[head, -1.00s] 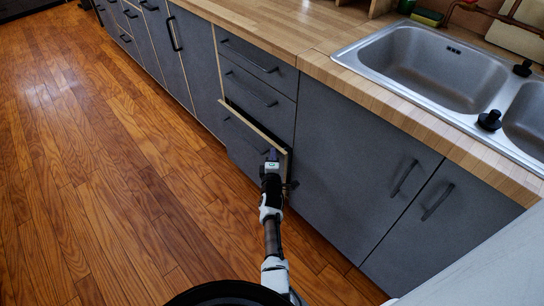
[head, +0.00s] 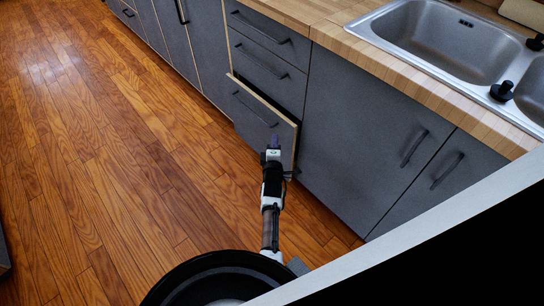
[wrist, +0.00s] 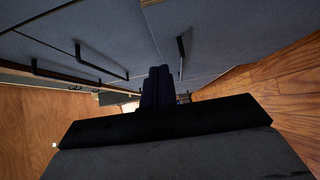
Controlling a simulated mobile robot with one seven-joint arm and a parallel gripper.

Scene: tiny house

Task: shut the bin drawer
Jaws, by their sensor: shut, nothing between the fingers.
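The bin drawer (head: 250,110) is the lowest, tall grey front under two shut drawers in the head view. It stands partly open: its pale wooden top edge sits out from the cabinet, with a dark gap behind it. My gripper (head: 274,141) is shut and empty, in front of the drawer's right half near its handle. I cannot tell whether the fingertips touch the front. In the wrist view my closed fingers (wrist: 158,87) point toward grey panels with black bar handles.
Grey cupboard doors (head: 370,130) stand to the right, below a steel sink (head: 430,50) in the wooden counter. More cabinets run along the back left. The wooden floor (head: 110,170) left of the drawer is clear. A white-edged surface crosses the lower right.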

